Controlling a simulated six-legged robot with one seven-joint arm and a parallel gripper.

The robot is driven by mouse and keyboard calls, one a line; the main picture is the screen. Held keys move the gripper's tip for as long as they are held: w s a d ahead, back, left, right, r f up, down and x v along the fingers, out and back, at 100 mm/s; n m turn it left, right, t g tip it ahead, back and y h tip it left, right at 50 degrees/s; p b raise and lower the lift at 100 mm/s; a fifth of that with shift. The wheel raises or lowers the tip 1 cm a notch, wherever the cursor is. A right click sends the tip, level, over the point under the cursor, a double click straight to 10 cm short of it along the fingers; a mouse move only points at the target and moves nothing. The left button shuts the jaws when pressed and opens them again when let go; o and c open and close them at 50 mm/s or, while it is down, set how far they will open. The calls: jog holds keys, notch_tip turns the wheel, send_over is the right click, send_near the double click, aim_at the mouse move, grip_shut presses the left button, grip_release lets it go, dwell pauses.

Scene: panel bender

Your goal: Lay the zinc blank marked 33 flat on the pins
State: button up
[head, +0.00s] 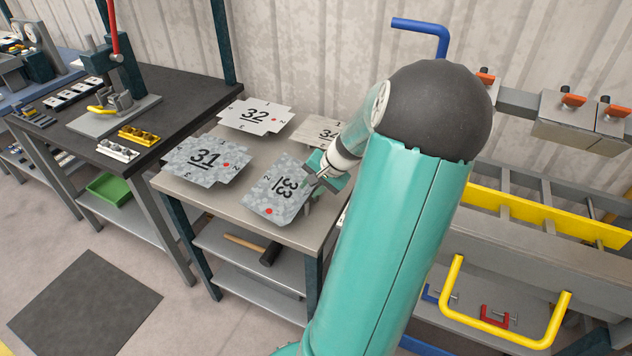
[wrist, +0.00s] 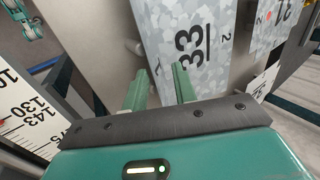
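The zinc blank marked 33 (head: 262,192) lies on the front part of the grey table (head: 288,228), its number turned on its side in the head view. My gripper (head: 320,178) is over its right edge. In the wrist view the blank (wrist: 212,72) runs up from my two green fingers (wrist: 160,88). The fingers are apart, one by the blank's edge and one over its face, with nothing clamped between them. Whether they touch the blank, I cannot tell. I cannot make out the pins in either view.
Blanks 31 (head: 205,170), 32 (head: 240,128) and a partly hidden 34 (head: 312,124) lie around it. A hammer (head: 268,254) is on the shelf below. A dark bench (head: 180,117) stands left. A machine with yellow handles (head: 455,280) stands right, partly behind my arm.

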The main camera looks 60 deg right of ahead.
jog(key=v, duration=1.3)
jog(key=shift+s+r, duration=0.15)
jog(key=shift+r, duration=0.25)
